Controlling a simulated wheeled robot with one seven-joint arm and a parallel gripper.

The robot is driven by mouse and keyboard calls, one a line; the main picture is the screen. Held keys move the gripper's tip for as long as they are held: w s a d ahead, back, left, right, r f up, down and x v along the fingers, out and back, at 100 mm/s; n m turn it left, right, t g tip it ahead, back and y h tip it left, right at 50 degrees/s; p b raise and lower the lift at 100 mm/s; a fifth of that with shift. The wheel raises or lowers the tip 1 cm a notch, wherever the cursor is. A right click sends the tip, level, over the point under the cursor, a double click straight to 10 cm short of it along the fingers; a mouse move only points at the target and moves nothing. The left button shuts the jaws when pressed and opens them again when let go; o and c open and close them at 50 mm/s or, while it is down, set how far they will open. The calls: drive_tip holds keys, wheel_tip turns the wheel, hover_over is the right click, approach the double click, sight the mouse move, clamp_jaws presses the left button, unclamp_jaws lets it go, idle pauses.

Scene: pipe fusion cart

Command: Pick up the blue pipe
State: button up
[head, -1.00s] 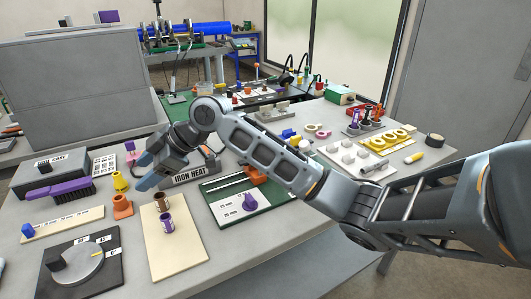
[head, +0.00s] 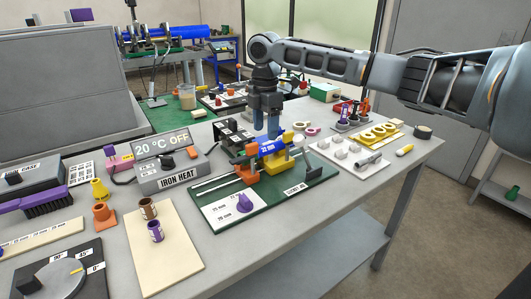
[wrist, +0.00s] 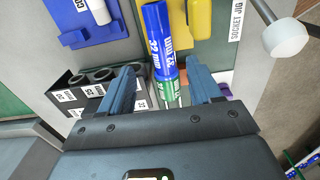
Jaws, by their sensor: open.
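The blue pipe (head: 268,148), marked 32 mm, lies at the socket jig (head: 225,205) in the head view, between an orange clamp and a yellow block. My gripper (head: 266,126) points down just above the pipe, open. In the wrist view my gripper (wrist: 162,84) has its fingers on either side of the green piece, with visible gaps. I cannot tell the exact height between fingertips and pipe.
The orange clamp (head: 249,166) and the yellow block (head: 281,163) stand close to the pipe. The iron heater (head: 170,175) is to the left. A larger blue pipe (head: 188,32) lies on the back machine.

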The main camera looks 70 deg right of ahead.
sight(267, 145)
drive_tip(key=shift+s+f+p, duration=0.15)
drive_tip(key=shift+f+p, duration=0.1)
drive_tip(key=shift+f, duration=1.3)
drive_tip(key=shift+s+f+p, duration=0.1)
drive_tip(key=shift+f+p, duration=0.1)
drive_tip(key=shift+f, duration=1.3)
drive_tip(key=c, duration=1.1)
drive_tip(key=shift+c, duration=0.2)
drive_tip(key=shift+r, duration=0.15)
